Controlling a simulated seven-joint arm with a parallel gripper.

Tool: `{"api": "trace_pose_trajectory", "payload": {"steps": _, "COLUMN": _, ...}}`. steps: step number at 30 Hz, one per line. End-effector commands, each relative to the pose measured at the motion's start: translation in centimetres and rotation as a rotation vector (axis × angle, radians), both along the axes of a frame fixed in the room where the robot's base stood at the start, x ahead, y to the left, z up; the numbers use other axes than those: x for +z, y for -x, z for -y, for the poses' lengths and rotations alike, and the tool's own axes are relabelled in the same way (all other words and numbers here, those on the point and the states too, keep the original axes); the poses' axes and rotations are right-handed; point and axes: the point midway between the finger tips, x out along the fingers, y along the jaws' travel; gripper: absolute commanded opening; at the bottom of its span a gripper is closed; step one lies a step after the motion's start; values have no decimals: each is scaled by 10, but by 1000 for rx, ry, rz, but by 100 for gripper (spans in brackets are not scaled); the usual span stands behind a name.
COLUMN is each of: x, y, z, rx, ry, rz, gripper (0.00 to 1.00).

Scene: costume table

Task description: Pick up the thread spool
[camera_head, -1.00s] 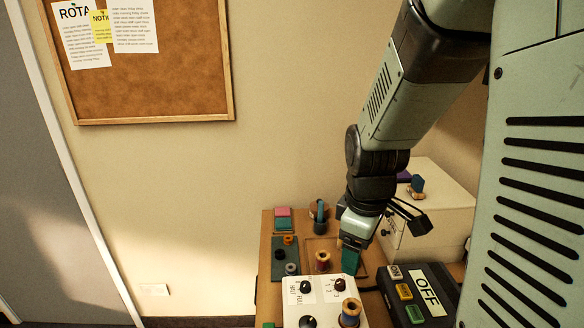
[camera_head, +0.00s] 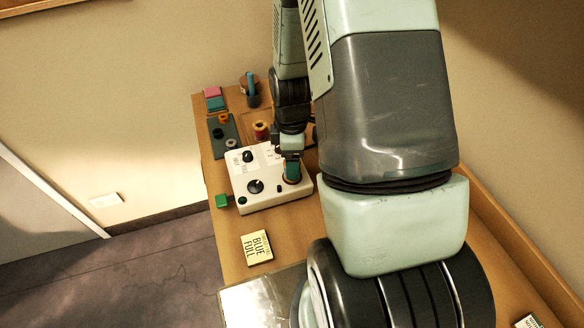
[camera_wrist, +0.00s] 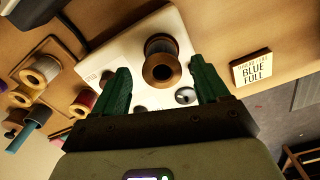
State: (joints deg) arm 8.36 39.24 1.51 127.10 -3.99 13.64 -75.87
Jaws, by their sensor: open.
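A wooden-ended thread spool (camera_wrist: 160,57) stands upright on the white control box (camera_wrist: 108,62); a little of its dark bluish thread shows in the wrist view. My gripper (camera_wrist: 159,80) is open, with one green finger on each side of the spool and visible gaps between. In the head view my gripper (camera_head: 291,170) is low over the right part of the control box (camera_head: 262,194), hiding most of this spool. Another spool (camera_head: 261,130) stands behind the box. More spools (camera_wrist: 40,70) show at the left of the wrist view.
Black knobs (camera_head: 255,186) stand up from the box. A "BLUE FULL" card (camera_head: 257,247) lies in front, near a metal plate (camera_head: 250,305). A green block (camera_head: 221,201) sits at the table's left edge. My arm hides the right side.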

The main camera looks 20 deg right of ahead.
Motion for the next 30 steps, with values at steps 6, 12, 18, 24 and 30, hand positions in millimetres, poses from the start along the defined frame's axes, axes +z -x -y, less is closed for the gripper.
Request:
{"api": "trace_pose_trajectory", "payload": {"steps": 6, "x": -31, "y": 3, "z": 0, "rx": 0, "ry": 0, "rz": -3, "gripper": 74}}
{"api": "trace_pose_trajectory", "payload": {"steps": 12, "x": -35, "y": 2, "z": 0, "rx": 0, "ry": 0, "rz": 0, "gripper": 74}}
{"api": "trace_pose_trajectory", "payload": {"steps": 18, "x": -35, "y": 2, "z": 0, "rx": 0, "ry": 0, "rz": 0, "gripper": 59}}
{"api": "trace_pose_trajectory", "payload": {"steps": 24, "x": -35, "y": 2, "z": 0, "rx": 0, "ry": 0, "rz": 0, "gripper": 28}}
{"api": "trace_pose_trajectory", "payload": {"steps": 30, "x": -35, "y": 2, "z": 0, "rx": -1, "ry": 0, "rz": 0, "gripper": 14}}
